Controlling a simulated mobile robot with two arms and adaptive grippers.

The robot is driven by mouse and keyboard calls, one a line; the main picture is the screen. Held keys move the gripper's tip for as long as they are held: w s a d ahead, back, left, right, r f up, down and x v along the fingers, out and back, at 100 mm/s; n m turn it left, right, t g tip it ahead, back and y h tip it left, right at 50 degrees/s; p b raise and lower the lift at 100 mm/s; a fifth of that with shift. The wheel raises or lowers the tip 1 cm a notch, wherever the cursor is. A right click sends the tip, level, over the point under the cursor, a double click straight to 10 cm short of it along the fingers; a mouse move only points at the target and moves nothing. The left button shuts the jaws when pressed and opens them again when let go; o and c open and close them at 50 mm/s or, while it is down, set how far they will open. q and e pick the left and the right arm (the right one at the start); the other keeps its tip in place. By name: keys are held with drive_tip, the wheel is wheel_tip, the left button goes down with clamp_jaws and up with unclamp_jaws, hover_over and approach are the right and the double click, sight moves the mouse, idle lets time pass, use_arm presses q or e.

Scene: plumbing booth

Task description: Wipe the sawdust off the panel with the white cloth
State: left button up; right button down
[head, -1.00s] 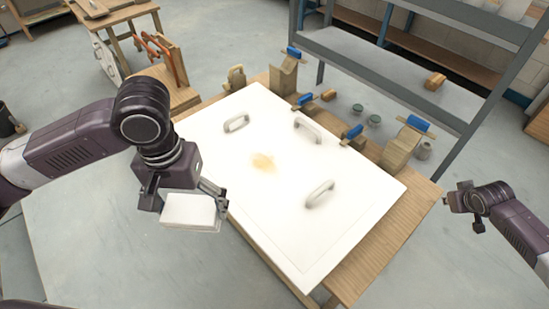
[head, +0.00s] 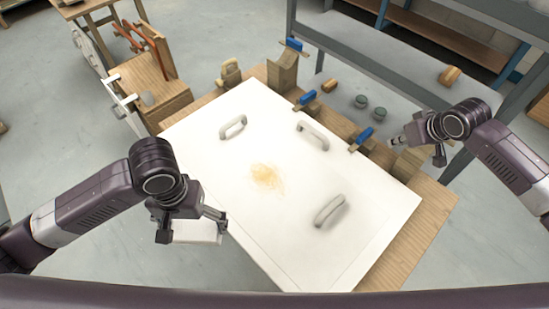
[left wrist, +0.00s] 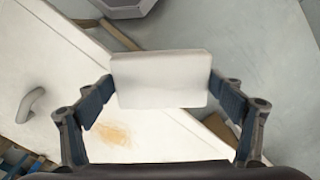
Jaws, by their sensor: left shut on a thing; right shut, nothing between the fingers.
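The white panel (head: 235,180) lies on a wooden bench, with a tan patch of sawdust (head: 267,177) near its middle. The sawdust also shows in the left wrist view (left wrist: 115,133). My left gripper (head: 195,226) is shut on the white cloth (head: 197,231), a folded block held near the panel's left edge, apart from the sawdust. In the left wrist view the cloth (left wrist: 160,80) sits between both fingers. My right gripper (head: 422,146) is shut and empty, off the panel's right side by the back corner.
Handles stand on the panel: one at left (head: 233,127), one at back (head: 313,135), one at right (head: 329,211). Blue-topped clamps (head: 361,139) and wooden blocks (head: 283,70) line the back edge. A grey shelf (head: 400,60) stands behind. A wooden stand (head: 160,85) is at upper left.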

use_arm(q)
drive_tip(key=shift+s+f, duration=0.1)
drive_tip(key=shift+s, duration=0.15)
drive_tip(key=shift+s+f+b, duration=0.1)
drive_tip(key=shift+f+b, duration=0.15)
drive_tip(key=shift+b, duration=0.15)
drive_tip(key=f+b, duration=0.4)
drive_tip(key=shift+w, duration=0.3)
use_arm(e)
hover_over(380, 170)
wheel_tip(380, 170, down, 4)
drive_tip(key=shift+s+f+b, duration=0.1)
drive_tip(key=shift+f+b, duration=0.35)
drive_tip(key=shift+b, duration=0.1)
use_arm(q)
drive_tip(key=shift+s+f, duration=0.1)
drive_tip(key=shift+f, duration=0.45)
drive_tip(key=shift+f+b, duration=0.55)
drive_tip(key=shift+f, duration=0.05)
use_arm(e)
drive_tip(key=shift+f, duration=3)
